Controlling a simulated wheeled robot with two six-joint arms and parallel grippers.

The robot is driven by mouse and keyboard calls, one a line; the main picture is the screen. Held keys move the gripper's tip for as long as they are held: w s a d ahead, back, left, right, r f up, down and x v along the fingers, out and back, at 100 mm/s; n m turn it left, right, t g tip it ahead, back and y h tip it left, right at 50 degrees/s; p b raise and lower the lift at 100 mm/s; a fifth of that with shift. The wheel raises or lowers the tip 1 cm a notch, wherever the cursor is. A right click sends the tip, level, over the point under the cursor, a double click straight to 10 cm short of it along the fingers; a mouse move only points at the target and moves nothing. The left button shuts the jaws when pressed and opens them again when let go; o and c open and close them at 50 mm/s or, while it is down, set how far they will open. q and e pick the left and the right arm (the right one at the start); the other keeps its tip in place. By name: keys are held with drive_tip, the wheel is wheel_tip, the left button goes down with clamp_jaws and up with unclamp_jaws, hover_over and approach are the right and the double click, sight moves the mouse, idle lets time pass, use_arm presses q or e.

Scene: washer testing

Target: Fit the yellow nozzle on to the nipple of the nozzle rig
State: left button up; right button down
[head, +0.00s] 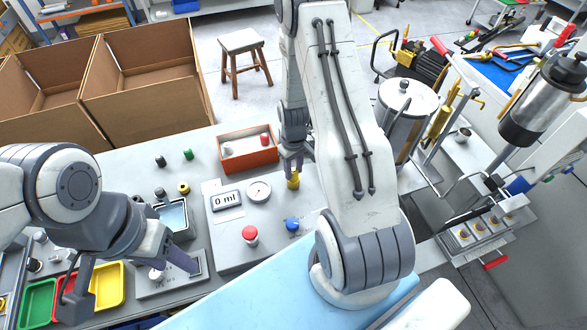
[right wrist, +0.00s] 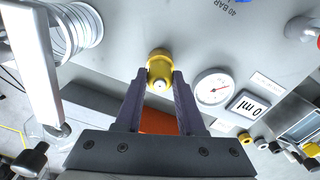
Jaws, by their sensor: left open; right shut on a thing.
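The yellow nozzle (head: 293,181) is between the fingertips of my right gripper (head: 293,160), which is shut on it. In the right wrist view the nozzle (right wrist: 159,62) shows a pale round centre facing the camera. It is over the back right of the grey panel (head: 228,246) with the 0 ml display, which looks like the nozzle rig. I see no nipple; whether the nozzle touches the panel I cannot tell. My left gripper (head: 132,287) is open and empty at the lower left, its fingers spread over the coloured trays and a small metal fixture.
The panel carries a gauge (head: 259,191), a red button (head: 250,234) and a blue knob (head: 292,224). An orange box (head: 247,160) stands just behind. A metal canister (head: 404,110) stands right.

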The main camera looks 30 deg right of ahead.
sight(294, 170)
drive_tip(key=shift+c, duration=2.2)
unclamp_jaws()
drive_tip(key=shift+r, duration=0.1)
wheel_tip(294, 170, up, 10)
drive_tip(key=b, duration=0.2)
drive_tip(key=a+r+n, duration=0.1)
drive_tip(key=a+r, duration=0.3)
drive_tip(key=a, duration=0.5)
drive_tip(key=s+a+r+n, duration=0.2)
drive_tip(key=s+a+r, duration=0.2)
drive_tip(key=s+a, duration=0.4)
drive_tip(key=s+a+r+n+y+b, duration=0.1)
drive_tip(key=s+a+r+n, duration=0.2)
drive_tip(key=s+a, duration=0.5)
drive_tip(key=s+r, duration=0.1)
drive_tip(key=s, duration=0.3)
drive_tip(key=shift+a, duration=0.15)
